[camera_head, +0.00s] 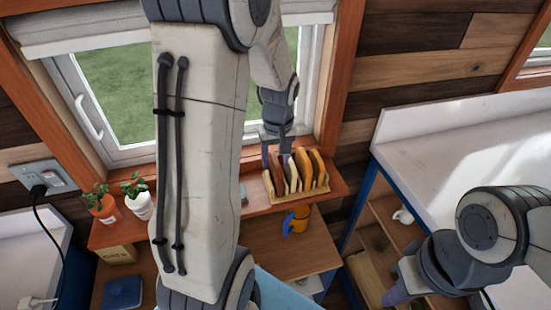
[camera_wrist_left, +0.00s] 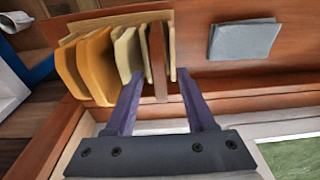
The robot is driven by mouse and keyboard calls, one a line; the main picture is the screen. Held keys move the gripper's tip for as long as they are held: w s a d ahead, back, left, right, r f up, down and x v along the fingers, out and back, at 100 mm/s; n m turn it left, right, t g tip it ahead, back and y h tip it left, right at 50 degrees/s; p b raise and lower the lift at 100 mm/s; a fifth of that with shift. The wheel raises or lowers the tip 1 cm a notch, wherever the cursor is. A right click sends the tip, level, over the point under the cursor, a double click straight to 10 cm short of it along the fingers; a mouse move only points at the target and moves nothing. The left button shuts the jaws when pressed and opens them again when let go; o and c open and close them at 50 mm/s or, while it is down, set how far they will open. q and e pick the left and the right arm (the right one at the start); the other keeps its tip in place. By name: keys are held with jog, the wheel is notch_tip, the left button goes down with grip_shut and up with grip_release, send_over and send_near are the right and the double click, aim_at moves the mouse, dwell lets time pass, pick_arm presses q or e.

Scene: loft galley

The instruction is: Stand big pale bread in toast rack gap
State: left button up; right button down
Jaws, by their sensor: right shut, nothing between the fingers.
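The pale wooden toast rack (camera_head: 301,196) stands on the sill shelf and also shows in the left wrist view (camera_wrist_left: 110,20). Slices stand in it: tan-orange ones (camera_head: 318,163) on the right, a dark reddish-brown one (camera_head: 274,161) on the left. Paler upright pieces (camera_wrist_left: 125,50) stand between; I cannot tell which are bread or dividers, nor which is the big pale bread. My left gripper (camera_wrist_left: 160,88) is open at the rack's left end. Its fingers straddle the brown slice (camera_wrist_left: 158,60), with gaps on both sides. My right gripper (camera_head: 396,294) is shut and empty at lower right, away from the rack.
A grey flat item (camera_wrist_left: 243,40) lies beside the rack on the shelf. Two potted plants (camera_head: 140,195) stand farther left. An orange mug (camera_head: 297,221) is below the shelf. A white counter (camera_head: 450,150) stands at right. The window is close behind the rack.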

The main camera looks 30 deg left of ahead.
pick_arm(q)
notch_tip(320, 180, up, 10)
jog(key=d+b, duration=0.1)
jog(key=b, duration=0.1)
jog(key=s+d+f+m+h+b, duration=0.1)
jog(key=s+d+f+m, duration=0.2)
jog(key=d, duration=0.4)
jog(key=s+d+m, duration=0.3)
jog(key=d+m, duration=0.1)
jog(key=d, duration=0.4)
jog(key=s+d+f+m, duration=0.2)
jog(key=s+d+m, duration=0.2)
jog(key=s, duration=0.3)
jog(key=s+d+f+m+g+h+b, duration=0.1)
jog(key=s+d+f+m, duration=0.2)
jog(key=s+d+m, duration=0.2)
jog(key=shift+s+m, duration=0.5)
jog(key=shift+s, duration=0.6)
jog(key=shift+f, duration=0.1)
